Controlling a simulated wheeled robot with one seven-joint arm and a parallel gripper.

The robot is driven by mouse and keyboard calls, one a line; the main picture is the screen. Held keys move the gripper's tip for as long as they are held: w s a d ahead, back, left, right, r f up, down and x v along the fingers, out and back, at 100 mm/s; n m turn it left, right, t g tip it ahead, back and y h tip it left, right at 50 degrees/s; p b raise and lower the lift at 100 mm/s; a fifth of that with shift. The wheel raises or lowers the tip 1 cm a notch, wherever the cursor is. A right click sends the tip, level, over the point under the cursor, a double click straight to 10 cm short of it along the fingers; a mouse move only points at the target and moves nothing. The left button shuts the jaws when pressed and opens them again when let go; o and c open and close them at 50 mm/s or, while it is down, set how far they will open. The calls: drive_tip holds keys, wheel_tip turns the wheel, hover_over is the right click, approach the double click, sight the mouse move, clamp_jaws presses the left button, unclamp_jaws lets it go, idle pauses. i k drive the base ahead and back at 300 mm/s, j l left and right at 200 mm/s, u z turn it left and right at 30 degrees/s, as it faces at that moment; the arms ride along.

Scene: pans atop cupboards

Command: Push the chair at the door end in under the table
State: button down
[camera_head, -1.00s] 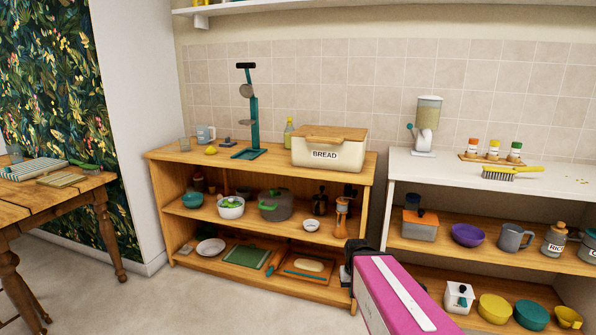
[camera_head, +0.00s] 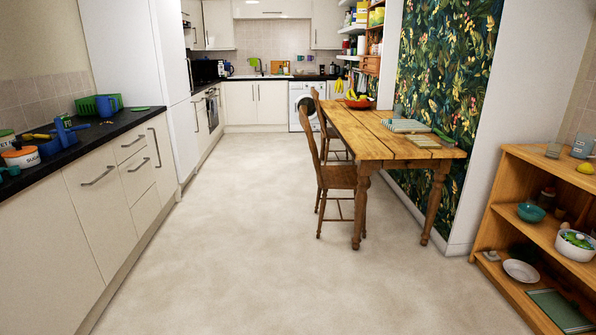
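A wooden table (camera_head: 365,133) stands against the leafy green wall, right of the middle. A wooden chair (camera_head: 338,178) stands at the table's left side near its front end, its seat partly at the table edge and its back to the left. A second wooden chair (camera_head: 318,103) stands farther back along the same side, partly hidden by the front chair. No door shows in this view, so I cannot tell which chair is at the door end. My gripper is out of view.
The pale floor (camera_head: 225,225) is clear between the left counter (camera_head: 100,140) and the table. An open wooden shelf unit (camera_head: 540,225) with dishes stands at the right. A washing machine (camera_head: 303,100) and cupboards line the far end.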

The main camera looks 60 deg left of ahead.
sight(336, 177)
drive_tip(key=u, duration=2.15)
drive_tip(key=i+j, duration=0.25)
drive_tip(key=i, duration=0.3)
drive_tip(key=i+j, duration=0.25)
drive_tip(key=i, duration=0.3)
drive_tip(key=i+j, duration=0.25)
drive_tip(key=i, duration=0.25)
drive_tip(key=i+j, duration=0.25)
drive_tip(key=i, duration=0.3)
drive_tip(key=i+j+z, duration=0.1)
drive_tip(key=i+j, duration=0.15)
drive_tip(key=i, duration=0.3)
drive_tip(key=i+j, duration=0.3)
drive_tip(key=i, duration=0.25)
drive_tip(key=i+j, duration=0.3)
drive_tip(key=i, duration=0.2)
